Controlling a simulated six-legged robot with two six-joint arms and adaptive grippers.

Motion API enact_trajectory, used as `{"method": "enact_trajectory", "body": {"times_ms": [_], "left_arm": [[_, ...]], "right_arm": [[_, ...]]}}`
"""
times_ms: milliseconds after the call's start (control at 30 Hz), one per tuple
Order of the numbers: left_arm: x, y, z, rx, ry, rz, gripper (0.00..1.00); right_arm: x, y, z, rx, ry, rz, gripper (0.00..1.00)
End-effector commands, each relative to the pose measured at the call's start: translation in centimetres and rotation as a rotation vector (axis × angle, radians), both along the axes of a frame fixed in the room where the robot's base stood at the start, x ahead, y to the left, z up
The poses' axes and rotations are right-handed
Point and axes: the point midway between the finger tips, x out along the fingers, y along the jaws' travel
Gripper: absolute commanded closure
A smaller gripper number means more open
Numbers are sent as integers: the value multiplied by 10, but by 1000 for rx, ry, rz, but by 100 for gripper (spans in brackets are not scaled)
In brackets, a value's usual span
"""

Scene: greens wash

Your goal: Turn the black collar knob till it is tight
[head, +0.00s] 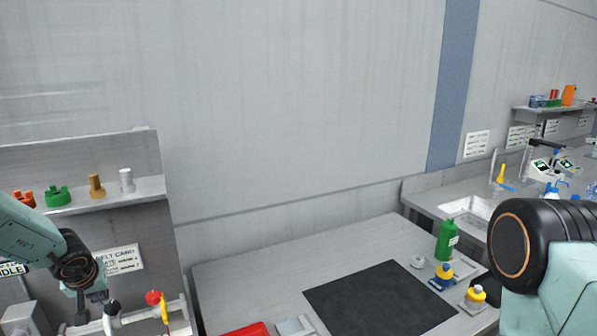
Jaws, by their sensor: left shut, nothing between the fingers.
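I cannot make out the black collar knob in the head view. My left gripper (95,298) is small and dark at the lower left, below my left arm's wrist, and partly cut off from clear sight by the arm. It is shut and empty. It hangs next to a white-and-dark fitting (112,310) on a light frame; I cannot tell whether they touch. A red knob with a yellow part (155,298) stands just right of that. My right arm's joint fills the right edge, and the right gripper is out of view.
A grey table (245,280) with a black mat (380,300) stands in the middle. A shelf (150,187) at left holds coloured parts.

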Motion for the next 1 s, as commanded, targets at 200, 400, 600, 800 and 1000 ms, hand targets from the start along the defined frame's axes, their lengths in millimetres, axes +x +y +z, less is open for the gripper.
{"method": "enact_trajectory", "body": {"times_ms": [200, 400, 600, 800, 1000], "left_arm": [[0, 0, -22, -2, -1, 1, 100], [-1, 0, -40, 0, 2, 0, 100], [0, 0, -53, 0, 0, 0, 100], [0, 0, -54, 0, -1, 1, 100], [0, 0, -54, 0, 0, 1, 100]], "right_arm": [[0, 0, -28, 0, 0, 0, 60], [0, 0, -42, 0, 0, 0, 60], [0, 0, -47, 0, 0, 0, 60], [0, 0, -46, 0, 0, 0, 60], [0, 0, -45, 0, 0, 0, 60]]}}
